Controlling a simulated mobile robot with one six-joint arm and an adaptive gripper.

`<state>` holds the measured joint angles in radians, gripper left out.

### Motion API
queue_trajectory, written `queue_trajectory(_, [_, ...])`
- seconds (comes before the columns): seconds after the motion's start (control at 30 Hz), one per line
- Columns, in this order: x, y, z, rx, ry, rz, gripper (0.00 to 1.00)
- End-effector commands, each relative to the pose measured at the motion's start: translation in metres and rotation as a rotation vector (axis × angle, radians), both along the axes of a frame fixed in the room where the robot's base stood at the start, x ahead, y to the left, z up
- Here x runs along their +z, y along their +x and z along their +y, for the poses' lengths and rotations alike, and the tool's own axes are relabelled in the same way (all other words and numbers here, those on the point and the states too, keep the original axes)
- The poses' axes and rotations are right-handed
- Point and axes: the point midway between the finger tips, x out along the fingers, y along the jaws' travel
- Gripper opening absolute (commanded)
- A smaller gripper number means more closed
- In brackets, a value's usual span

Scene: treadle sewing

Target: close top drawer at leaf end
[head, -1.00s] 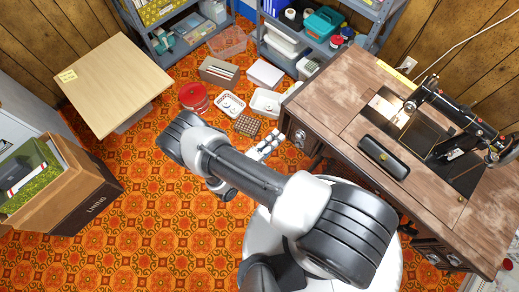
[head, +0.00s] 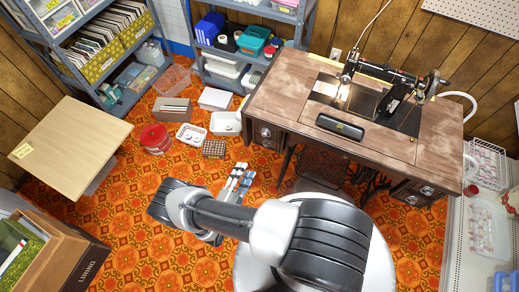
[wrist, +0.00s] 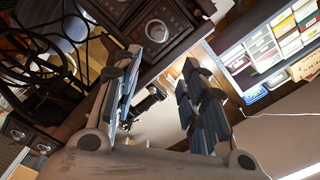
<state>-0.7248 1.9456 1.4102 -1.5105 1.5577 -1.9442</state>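The dark wooden sewing table (head: 285,95) has two drawers stacked under its left end. The top drawer (head: 265,131) shows a round metal pull; in the wrist view, the drawer front nearest the tabletop (wrist: 158,32) is at the upper middle. I cannot tell how far it stands out. My gripper (head: 238,182) is in front of and below this end, apart from the drawers. In the wrist view my gripper (wrist: 155,85) has its blue-grey fingers spread wide, with nothing between them.
More drawers (head: 412,195) are at the right end.

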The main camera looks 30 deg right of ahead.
Motion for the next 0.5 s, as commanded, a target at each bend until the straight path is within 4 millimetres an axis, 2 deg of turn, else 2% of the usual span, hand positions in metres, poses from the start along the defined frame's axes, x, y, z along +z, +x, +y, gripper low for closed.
queue_trajectory(0.17, [-0.001,0.011,-0.017,-0.006,-0.003,0.004,0.4])
queue_trajectory(0.5, [0.0,0.053,-0.073,-0.009,-0.001,0.0,0.4])
